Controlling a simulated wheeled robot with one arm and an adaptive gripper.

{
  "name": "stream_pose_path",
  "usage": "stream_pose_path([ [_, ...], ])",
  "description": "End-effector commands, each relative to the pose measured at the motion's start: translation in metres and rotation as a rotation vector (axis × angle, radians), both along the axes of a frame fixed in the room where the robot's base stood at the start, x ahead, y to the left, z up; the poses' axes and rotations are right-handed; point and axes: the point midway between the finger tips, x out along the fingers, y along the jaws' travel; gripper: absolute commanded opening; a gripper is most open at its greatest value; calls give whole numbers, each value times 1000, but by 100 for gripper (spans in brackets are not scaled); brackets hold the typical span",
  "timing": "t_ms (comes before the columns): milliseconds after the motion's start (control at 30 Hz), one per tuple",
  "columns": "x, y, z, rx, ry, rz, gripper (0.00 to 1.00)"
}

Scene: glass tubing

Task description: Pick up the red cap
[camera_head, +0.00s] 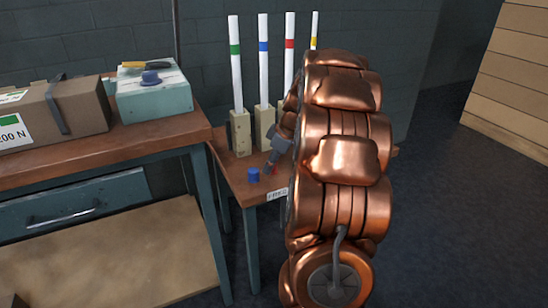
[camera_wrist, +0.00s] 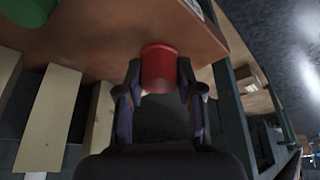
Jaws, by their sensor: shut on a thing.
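The red cap (camera_wrist: 159,66) is a short red cylinder between my gripper's two dark fingertips in the wrist view. My gripper (camera_wrist: 159,82) is shut on it, with one finger on each side. In the head view, a small part of the red cap (camera_head: 275,170) shows under my gripper (camera_head: 271,163), low over the small wooden table (camera_head: 232,179). My copper arm hides much of that table. I cannot tell whether the cap touches the tabletop.
A workbench (camera_head: 150,143) at left holds a cardboard box (camera_head: 75,112) and a teal box (camera_head: 153,98).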

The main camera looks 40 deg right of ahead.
Motion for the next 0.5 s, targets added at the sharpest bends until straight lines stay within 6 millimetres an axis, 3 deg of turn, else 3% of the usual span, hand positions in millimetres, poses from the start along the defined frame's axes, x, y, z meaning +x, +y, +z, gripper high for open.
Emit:
stream_pose_path([
  [300,-26,54,7,4,2,4,23],
  [500,-38,79,9,3,1,2,23],
])
